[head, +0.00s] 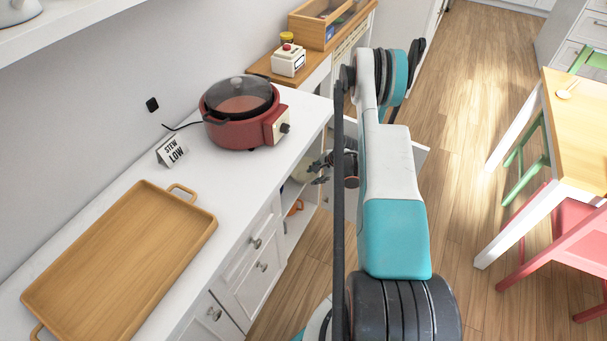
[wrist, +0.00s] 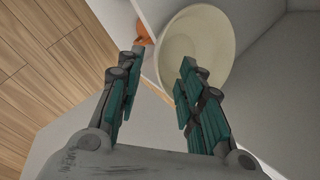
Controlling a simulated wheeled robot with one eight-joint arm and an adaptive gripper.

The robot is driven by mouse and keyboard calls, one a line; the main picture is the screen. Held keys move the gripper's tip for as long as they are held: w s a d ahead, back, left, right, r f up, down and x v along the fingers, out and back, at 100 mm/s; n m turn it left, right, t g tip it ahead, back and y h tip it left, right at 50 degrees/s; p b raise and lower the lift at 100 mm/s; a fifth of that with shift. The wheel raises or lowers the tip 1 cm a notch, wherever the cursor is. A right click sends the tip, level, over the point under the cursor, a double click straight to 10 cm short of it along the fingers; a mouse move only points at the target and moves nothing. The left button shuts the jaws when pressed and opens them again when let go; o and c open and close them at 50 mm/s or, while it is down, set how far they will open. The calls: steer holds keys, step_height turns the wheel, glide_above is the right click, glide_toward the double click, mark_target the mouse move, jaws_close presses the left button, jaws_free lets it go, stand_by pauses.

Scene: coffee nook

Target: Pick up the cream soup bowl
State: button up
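The cream soup bowl (wrist: 207,38) is in the upper middle of the wrist view, its hollow side facing the camera. In the head view, part of the bowl (head: 302,173) shows inside the open cabinet below the counter, partly hidden by my gripper. My gripper (wrist: 155,82) is open, with its two fingers well apart. The right finger overlaps the bowl in the picture, and the bowl's left rim shows between the fingers. I cannot tell whether either finger touches it. In the head view my gripper (head: 321,168) is at the cabinet opening.
An orange item (head: 295,207) is on a lower level of the cabinet; an orange piece (wrist: 144,33) also shows beside the bowl. An open cabinet door (head: 412,158) stands right of my arm. A red cooker (head: 230,128) and wooden tray (head: 120,255) are on the counter.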

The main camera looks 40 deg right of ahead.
mark_target(309, 180)
steer(key=f, duration=0.1)
steer(key=w+a+f, duration=0.1)
steer(key=w+f+b, duration=0.1)
steer(key=shift+w+a+f, duration=0.2)
steer(key=shift+a+f, duration=0.05)
steer(key=shift+a, duration=0.1)
steer(key=shift+w+f, duration=0.2)
steer(key=shift+f, duration=0.2)
steer(key=shift+c, duration=0.5)
jaws_close()
